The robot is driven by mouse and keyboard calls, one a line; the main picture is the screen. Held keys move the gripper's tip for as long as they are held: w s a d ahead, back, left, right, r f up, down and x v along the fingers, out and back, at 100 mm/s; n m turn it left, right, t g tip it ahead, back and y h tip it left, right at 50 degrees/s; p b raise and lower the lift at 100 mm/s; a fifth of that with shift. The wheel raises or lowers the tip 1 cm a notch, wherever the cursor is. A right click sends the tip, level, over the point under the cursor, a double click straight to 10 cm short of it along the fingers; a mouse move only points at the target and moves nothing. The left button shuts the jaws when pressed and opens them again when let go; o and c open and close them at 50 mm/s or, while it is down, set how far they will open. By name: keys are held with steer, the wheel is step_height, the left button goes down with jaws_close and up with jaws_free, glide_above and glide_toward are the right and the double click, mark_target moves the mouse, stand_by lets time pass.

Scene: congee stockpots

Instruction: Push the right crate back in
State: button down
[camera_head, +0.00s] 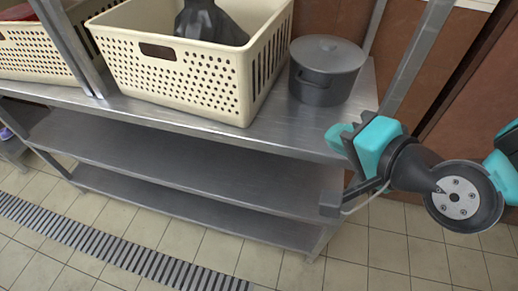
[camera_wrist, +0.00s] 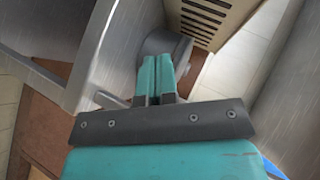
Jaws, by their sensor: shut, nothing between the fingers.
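The right crate (camera_head: 190,75) is a cream perforated basket on the steel top shelf (camera_head: 290,130). Its near bottom edge lies close to the shelf's front edge. A dark grey object (camera_head: 210,25) is inside it. The slotted side of the crate (camera_wrist: 212,18) shows at the top right of the wrist view. My gripper (camera_head: 338,137) is at the right end of the shelf, to the right of the crate and apart from it. In the wrist view my gripper (camera_wrist: 157,75) has its teal fingers together, with nothing held.
Another cream crate (camera_head: 35,50) is at the left beyond a steel post (camera_head: 72,45). Lower shelves (camera_head: 180,170) are bare. Tiled floor (camera_head: 375,255) is clear in front.

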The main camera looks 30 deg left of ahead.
mark_target(268, 143)
steer(key=s+a+f+m+t+y+b, duration=0.2)
steer(key=f+m, duration=0.1)
steer(key=f, duration=0.1)
steer(key=s+a+f+m+t+y+b, duration=0.1)
steer(key=s+a+f+m+t+b, duration=0.15)
steer(key=f, duration=0.25)
steer(key=p+x, duration=0.2)
steer(key=x, duration=0.1)
steer(key=p+x, duration=0.2)
steer(key=x, duration=0.1)
steer(key=w+r+p+x, duration=0.1)
steer(key=p+x, duration=0.1)
steer(key=x, duration=0.2)
steer(key=shift+d, duration=0.3)
steer(key=p, duration=0.1)
steer(key=a+p, duration=0.1)
steer(key=p, duration=0.1)
steer(key=shift+s+a, duration=0.3)
steer(key=a+p, duration=0.1)
steer(key=p, duration=0.2)
steer(key=shift+s+a+f, duration=0.1)
steer(key=shift+a, duration=0.2)
steer(key=shift+a+f+p, duration=0.2)
steer(key=shift+p, duration=0.25)
